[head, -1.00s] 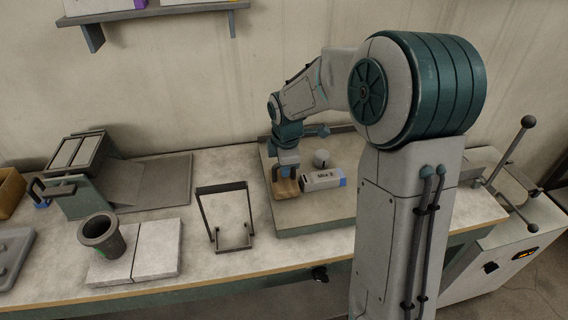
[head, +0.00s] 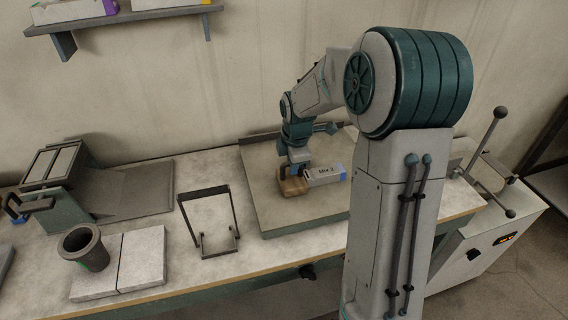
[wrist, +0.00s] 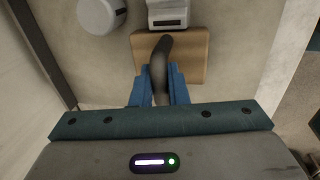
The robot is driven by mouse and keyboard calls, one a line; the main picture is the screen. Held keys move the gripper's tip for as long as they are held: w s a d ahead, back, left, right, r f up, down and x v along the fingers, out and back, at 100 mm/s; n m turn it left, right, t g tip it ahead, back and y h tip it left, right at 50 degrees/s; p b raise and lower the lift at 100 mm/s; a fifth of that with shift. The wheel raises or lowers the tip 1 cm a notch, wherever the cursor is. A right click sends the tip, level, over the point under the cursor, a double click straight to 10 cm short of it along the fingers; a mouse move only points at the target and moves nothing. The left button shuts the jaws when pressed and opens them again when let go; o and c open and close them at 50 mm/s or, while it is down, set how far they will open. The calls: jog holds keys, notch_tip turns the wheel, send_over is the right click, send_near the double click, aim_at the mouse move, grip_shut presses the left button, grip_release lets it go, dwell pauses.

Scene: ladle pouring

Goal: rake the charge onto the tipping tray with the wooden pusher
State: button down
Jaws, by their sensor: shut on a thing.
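My gripper (wrist: 160,92) has its blue fingers shut on the dark handle of the wooden pusher (wrist: 192,58). The pusher's block (head: 293,187) is low over the raised grey board at the right of the bench. A pale block labelled "Mix" (head: 325,176), with a blue end, lies on the board close to the pusher's right side. It also shows just beyond the pusher in the wrist view (wrist: 167,12). Contact between them is unclear. A pale round piece (wrist: 100,14) lies to the left of this block in the wrist view. I cannot tell which part is the tipping tray.
The raised board (head: 285,222) has a dark back edge. A dark wire frame (head: 212,222) stands left of it. Further left are a dark cup (head: 84,247) on pale slabs (head: 132,266) and a handled stand (head: 55,180) beside a grey plate (head: 130,190). A levered machine stands right (head: 495,230).

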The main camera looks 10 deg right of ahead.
jog(key=shift+w+d+p, duration=0.2)
jog(key=shift+d+p, duration=0.9)
jog(key=shift+d, duration=4.4)
jog(key=shift+w+d+p, duration=0.15)
jog(key=shift+d+p, duration=0.95)
jog(key=shift+d, duration=4.35)
jog(key=shift+w+d+p, duration=0.2)
jog(key=shift+d+p, duration=0.9)
jog(key=shift+d, duration=4.4)
jog(key=shift+a, duration=0.1)
jog(key=shift+a+b, duration=0.4)
jog(key=shift+a, duration=0.35)
jog(key=shift+a+r, duration=0.15)
jog(key=shift+r, duration=0.2)
notch_tip(320, 180, up, 6)
jog(key=p, duration=0.4)
jog(key=shift+a+r, duration=0.2)
jog(key=shift+a, duration=0.25)
jog(key=shift+s, duration=0.15)
